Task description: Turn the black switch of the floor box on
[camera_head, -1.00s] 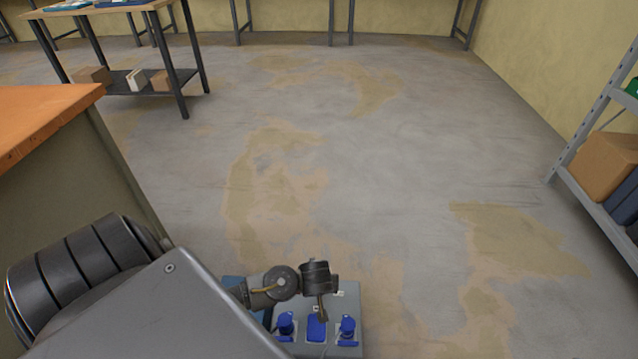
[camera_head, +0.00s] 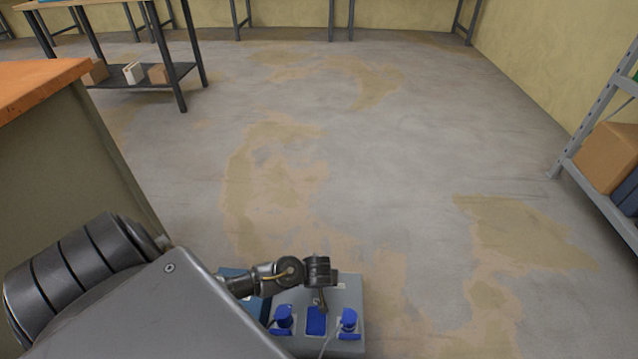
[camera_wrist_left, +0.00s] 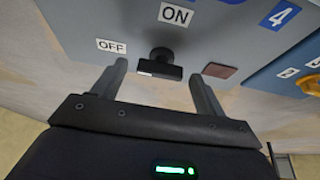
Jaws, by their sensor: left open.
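The floor box (camera_head: 349,292) is a grey box low at the bottom middle of the head view, with blue sockets and plugs on top. In the left wrist view its grey face (camera_wrist_left: 110,22) carries an ON label (camera_wrist_left: 175,14), an OFF label (camera_wrist_left: 111,46) and the black switch (camera_wrist_left: 160,64). A white mark shows on the switch's end nearer the OFF label. My left gripper (camera_wrist_left: 160,86) is open, its fingers on either side of the switch with gaps showing. In the head view my left gripper (camera_head: 319,303) is over the box. My right gripper is not in view.
A dark red square (camera_wrist_left: 219,70) sits right of the switch. A workbench (camera_head: 45,85) stands at left, a shelf rack (camera_head: 590,185) at right. The middle floor is clear.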

